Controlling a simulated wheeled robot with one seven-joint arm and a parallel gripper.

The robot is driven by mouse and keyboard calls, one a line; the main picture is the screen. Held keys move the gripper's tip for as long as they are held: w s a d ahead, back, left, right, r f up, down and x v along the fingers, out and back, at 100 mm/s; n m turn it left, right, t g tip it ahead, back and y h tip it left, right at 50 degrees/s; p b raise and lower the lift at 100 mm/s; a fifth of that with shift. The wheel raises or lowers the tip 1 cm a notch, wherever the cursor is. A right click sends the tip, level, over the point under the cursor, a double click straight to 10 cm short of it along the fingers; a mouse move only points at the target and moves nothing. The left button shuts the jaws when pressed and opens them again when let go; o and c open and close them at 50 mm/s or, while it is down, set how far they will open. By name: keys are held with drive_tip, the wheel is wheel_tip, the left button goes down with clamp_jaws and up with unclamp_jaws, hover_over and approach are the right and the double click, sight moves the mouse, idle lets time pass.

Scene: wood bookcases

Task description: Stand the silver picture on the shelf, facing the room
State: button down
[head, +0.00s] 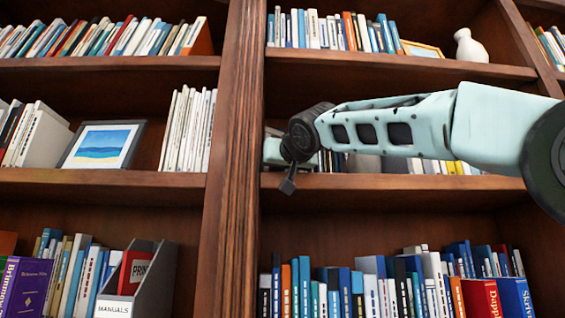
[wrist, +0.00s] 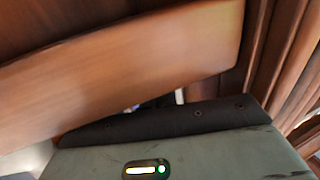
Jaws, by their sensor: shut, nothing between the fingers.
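A picture with a broad grey frame (head: 101,146) and a blue sea scene stands leaning on the left bay's middle shelf (head: 100,178), its face toward the room. It looks like the silver picture. My gripper (head: 274,151) is at the right bay's middle shelf (head: 390,184), beyond the upright and apart from the picture. It is shut and empty. My wrist largely hides it in the head view, and its fingertips are not clear. In the wrist view, the hand's grey-green body (wrist: 200,150) lies close below a wooden board (wrist: 140,70).
White books (head: 188,130) stand right of the picture, and more books (head: 36,135) stand left. A thick wooden upright (head: 232,100) separates the bays. A gold-framed picture (head: 422,49) and a white vase (head: 470,46) are on the upper right shelf.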

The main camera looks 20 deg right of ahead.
drive_tip(key=shift+w+d, duration=0.1)
drive_tip(key=shift+w, duration=0.15)
drive_tip(key=shift+w+d+p, duration=0.2)
drive_tip(key=shift+w+p, duration=0.25)
drive_tip(key=shift+w, duration=0.25)
drive_tip(key=shift+w+d+p, duration=0.25)
drive_tip(key=shift+w+p, duration=0.15)
drive_tip(key=shift+w, duration=0.25)
drive_tip(key=shift+w+d+p, duration=0.2)
drive_tip(key=shift+w+p, duration=0.25)
drive_tip(key=shift+w, duration=0.25)
